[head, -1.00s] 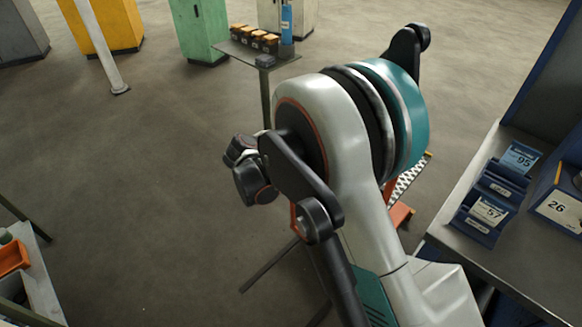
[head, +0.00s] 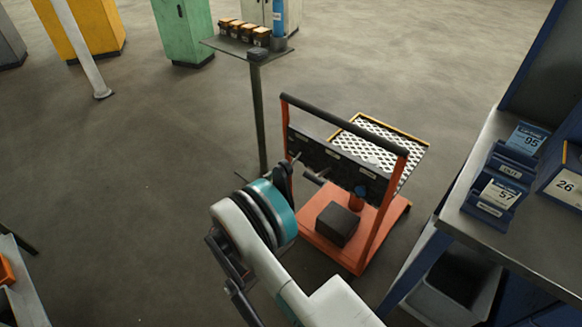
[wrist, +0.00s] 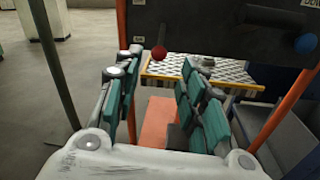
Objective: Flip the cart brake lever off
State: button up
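The orange cart (head: 367,240) stands right of my arm in the head view, with a black handle bar on top. Its dark panel (head: 335,163) carries small labels, short levers (head: 316,178) and a blue knob (head: 361,191). In the wrist view the panel (wrist: 215,35) fills the top; a red ball knob (wrist: 159,52) hangs near its lower left, and the blue knob (wrist: 305,43) is at the right. I cannot tell which lever is the brake. My gripper (wrist: 159,72) is open and empty, its teal-padded fingers below the panel, the red knob showing beyond their gap. The head view does not clearly show it.
A dark block (head: 338,224) sits on the cart's base, and a mesh deck (head: 375,143) lies behind the panel. A stand with a small shelf (head: 257,50) is behind left. A workbench (head: 530,235) with card holders borders the right. Floor at left is open.

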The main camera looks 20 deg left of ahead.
aim_at(288, 169)
jog(key=b+x, duration=0.3)
jog(key=x, duration=0.8)
jog(key=shift+w, duration=0.3)
grip_shut()
